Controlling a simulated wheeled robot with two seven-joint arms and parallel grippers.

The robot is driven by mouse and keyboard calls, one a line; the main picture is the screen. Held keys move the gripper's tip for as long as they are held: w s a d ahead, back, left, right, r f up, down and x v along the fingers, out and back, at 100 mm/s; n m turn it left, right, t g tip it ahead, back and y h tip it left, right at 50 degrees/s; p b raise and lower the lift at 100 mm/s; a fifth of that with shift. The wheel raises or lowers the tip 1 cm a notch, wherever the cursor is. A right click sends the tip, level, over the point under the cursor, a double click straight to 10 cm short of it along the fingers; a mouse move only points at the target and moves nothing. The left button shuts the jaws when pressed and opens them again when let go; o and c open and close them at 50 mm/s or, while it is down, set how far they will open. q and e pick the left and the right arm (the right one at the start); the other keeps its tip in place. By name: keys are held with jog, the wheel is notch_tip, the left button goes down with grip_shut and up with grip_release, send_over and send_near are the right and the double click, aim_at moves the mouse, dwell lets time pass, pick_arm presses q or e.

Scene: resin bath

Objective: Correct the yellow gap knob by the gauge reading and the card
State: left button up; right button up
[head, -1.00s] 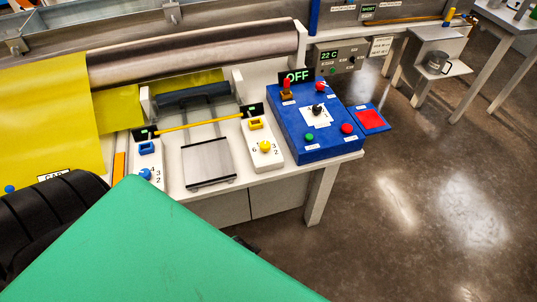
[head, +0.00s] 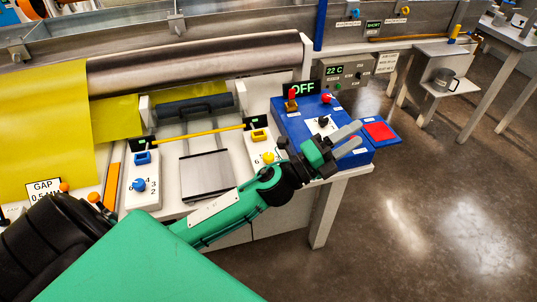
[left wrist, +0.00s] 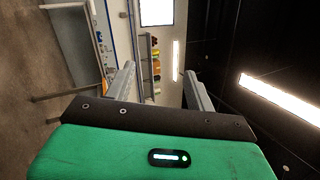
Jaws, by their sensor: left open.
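The yellow gap knob (head: 268,158) sits on a white numbered plate right of centre in the head view. My left gripper (head: 357,137) is open and empty, to the right of the knob and over the blue control box. Its two grey fingers also show in the left wrist view (left wrist: 158,85), pointing away from the bench. A white card reading GAP 0.5 (head: 43,191) stands at the left, its lower part cut off by my arm. A green display reads 22 C (head: 335,70). The gap gauge's reading is too small to tell. My right gripper is not in view.
A blue knob (head: 138,184) sits on another white plate to the left. The blue control box (head: 290,125) carries an OFF sign (head: 301,88) and several knobs. A red pad (head: 380,131) lies at its right. A steel roller (head: 200,62) spans the back. Open floor lies right.

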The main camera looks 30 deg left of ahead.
pick_arm(q)
jog(key=d+r+m+g+h, duration=0.1)
jog(key=d+m+g+h, duration=0.45)
jog(key=m, duration=0.55)
jog(key=m+g+y, duration=1.3)
jog(key=m+y, duration=0.2)
jog(key=y, duration=0.3)
send_over(268, 155)
notch_tip(268, 155, down, 9)
notch_tip(268, 155, down, 13)
jog(key=shift+d+f+p, duration=0.1)
jog(key=shift+p, duration=0.55)
jog(key=shift+f+m, duration=0.2)
jog(key=shift+m, duration=0.1)
jog(key=c, duration=1)
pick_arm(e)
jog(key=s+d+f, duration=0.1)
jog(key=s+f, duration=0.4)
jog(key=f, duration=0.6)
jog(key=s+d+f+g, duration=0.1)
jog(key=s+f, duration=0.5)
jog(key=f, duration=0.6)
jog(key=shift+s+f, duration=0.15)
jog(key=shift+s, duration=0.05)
